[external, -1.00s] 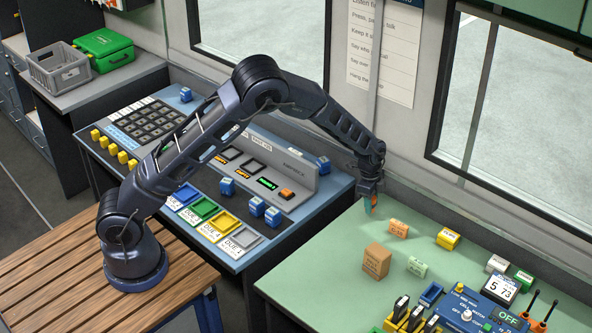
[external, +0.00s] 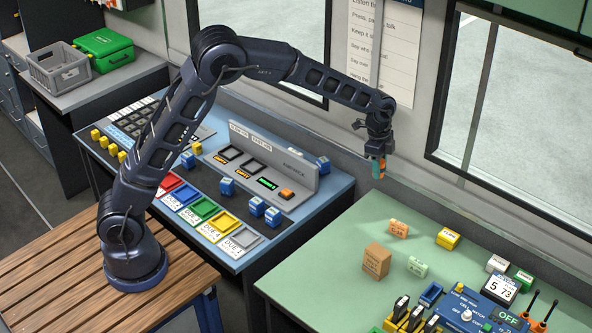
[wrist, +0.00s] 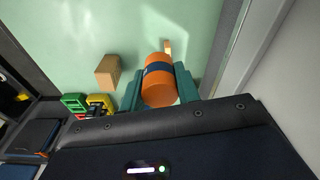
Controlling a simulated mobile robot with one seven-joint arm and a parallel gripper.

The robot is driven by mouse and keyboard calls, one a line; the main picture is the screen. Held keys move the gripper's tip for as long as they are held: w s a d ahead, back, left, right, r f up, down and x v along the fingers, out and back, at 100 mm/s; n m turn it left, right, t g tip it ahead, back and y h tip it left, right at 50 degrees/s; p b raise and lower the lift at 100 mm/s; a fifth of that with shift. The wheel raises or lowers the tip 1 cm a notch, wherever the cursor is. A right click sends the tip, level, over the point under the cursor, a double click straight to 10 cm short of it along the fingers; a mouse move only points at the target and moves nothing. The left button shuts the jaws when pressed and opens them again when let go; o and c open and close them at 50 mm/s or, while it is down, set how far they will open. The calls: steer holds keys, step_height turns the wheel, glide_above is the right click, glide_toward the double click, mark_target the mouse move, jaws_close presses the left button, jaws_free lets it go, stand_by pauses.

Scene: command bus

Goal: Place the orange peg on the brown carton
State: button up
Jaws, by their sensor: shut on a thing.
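My gripper (external: 378,167) is shut on the orange peg (wrist: 159,88), a cylinder with a dark band, seen large between the two teal fingers in the wrist view. In the external view the orange peg (external: 376,165) shows small between the fingers, held in the air above the far left part of the green table. The brown carton (external: 376,262) is a box standing on the green table, below my gripper in the picture and clear of it. The brown carton also shows in the wrist view (wrist: 108,71), left of the peg.
On the green table (external: 330,250) near the carton are an orange box (external: 398,228), a pale green box (external: 417,267) and a yellow box (external: 447,238). A blue device (external: 490,312) stands at the front right. The wall and window are close behind.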

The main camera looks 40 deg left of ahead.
step_height(320, 180, up, 8)
glide_above(381, 252)
steer(key=f, duration=1.9)
steer(key=shift+a+f, duration=0.3)
steer(key=shift+f, duration=0.15)
steer(key=o, duration=1)
